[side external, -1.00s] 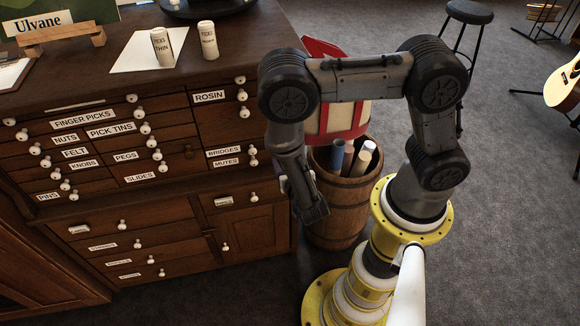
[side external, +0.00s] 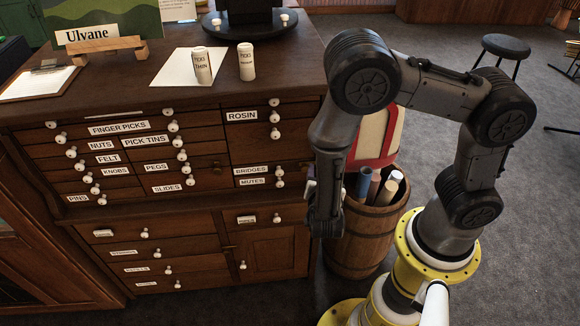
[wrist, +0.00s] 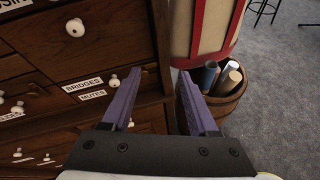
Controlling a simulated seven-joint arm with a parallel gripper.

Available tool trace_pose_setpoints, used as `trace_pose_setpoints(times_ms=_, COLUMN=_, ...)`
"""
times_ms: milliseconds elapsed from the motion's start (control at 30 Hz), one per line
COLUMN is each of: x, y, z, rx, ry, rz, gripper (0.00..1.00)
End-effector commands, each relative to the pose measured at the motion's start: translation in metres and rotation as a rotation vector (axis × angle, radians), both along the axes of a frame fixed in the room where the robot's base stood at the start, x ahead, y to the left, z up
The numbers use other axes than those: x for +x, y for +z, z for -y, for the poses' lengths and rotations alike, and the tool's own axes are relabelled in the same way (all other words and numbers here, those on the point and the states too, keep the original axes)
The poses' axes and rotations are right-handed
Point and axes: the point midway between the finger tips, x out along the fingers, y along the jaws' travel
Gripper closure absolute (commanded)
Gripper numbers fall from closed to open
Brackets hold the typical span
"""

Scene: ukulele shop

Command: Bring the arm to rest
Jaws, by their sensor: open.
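My gripper (wrist: 160,95) shows in the wrist view with its two purple fingers apart and nothing between them. In the side external view my gripper (side external: 325,225) hangs low at the right front of the wooden drawer cabinet (side external: 205,235), and its fingers are hard to make out there. My arm is folded, with the forearm pointing down. In the wrist view the fingers point towards the cabinet's right edge, beside the drawers labelled BRIDGES and MUTES (wrist: 91,96).
A wooden barrel (side external: 357,240) with rolled tubes (side external: 388,190) stands close to my gripper. Two small tins, one white tin (side external: 202,66) and another (side external: 246,62), stand on the cabinet top. A black stool (side external: 505,46) is at the back. Grey carpet lies open at the right.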

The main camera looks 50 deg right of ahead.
Motion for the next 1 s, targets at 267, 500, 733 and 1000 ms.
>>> trace_pose_setpoints(times_ms=267, x=-0.055, y=0.101, z=0.043, rx=0.452, ry=-0.715, rz=0.305, gripper=0.40)
trace_pose_setpoints(times_ms=500, x=-0.107, y=0.156, z=0.024, rx=1.000, ry=-1.176, rz=0.559, gripper=0.40)
trace_pose_setpoints(times_ms=733, x=-0.127, y=0.205, z=-0.011, rx=1.492, ry=-1.356, rz=0.758, gripper=0.40)
trace_pose_setpoints(times_ms=1000, x=-0.132, y=0.224, z=-0.025, rx=1.674, ry=-1.380, rz=0.819, gripper=0.40)
